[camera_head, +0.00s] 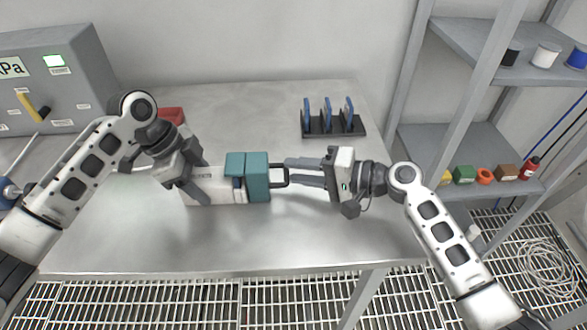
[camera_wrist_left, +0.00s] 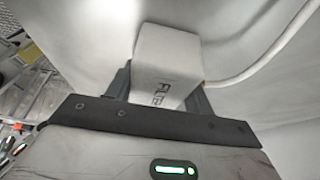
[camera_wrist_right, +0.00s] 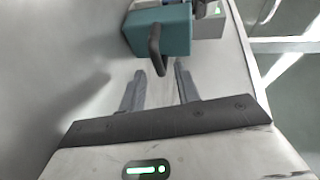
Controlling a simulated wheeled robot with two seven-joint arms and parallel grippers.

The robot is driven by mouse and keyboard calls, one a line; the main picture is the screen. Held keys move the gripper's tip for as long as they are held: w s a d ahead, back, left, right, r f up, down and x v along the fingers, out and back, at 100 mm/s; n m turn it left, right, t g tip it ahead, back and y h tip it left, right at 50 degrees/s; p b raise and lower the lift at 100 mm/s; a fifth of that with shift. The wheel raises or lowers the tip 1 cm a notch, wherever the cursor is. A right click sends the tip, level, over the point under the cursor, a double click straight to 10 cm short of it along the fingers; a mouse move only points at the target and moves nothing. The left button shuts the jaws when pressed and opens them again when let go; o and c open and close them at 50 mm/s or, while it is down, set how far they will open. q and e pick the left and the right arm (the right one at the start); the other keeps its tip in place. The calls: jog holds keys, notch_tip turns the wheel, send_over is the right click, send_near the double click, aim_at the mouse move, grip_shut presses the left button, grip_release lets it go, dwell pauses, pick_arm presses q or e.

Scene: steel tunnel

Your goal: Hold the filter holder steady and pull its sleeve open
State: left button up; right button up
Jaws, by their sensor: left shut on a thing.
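The filter holder lies on the steel table with a white body (camera_head: 222,190) at its left and a teal sleeve (camera_head: 258,178) at its right. A dark loop handle (camera_head: 280,172) sticks out from the sleeve's right side. My left gripper (camera_head: 197,184) is shut on the white body near its left end; the lettered body (camera_wrist_left: 165,58) also sits between the fingers in the left wrist view. My right gripper (camera_head: 291,172) is open at the handle. In the right wrist view, the handle (camera_wrist_right: 157,55) reaches between the spread fingertips, with gaps showing on both sides.
A black rack (camera_head: 333,127) with blue-edged plates stands behind on the table. A red bin (camera_head: 171,115) is partly hidden behind my left arm. A grey pressure box (camera_head: 50,80) stands at the left. Shelves (camera_head: 480,155) rise at the right. The table front is clear.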

jog(key=shift+x, duration=0.9)
grip_shut()
jog(key=shift+d, duration=2.4)
grip_release()
jog(key=shift+a, duration=0.1)
jog(key=v, duration=1.2)
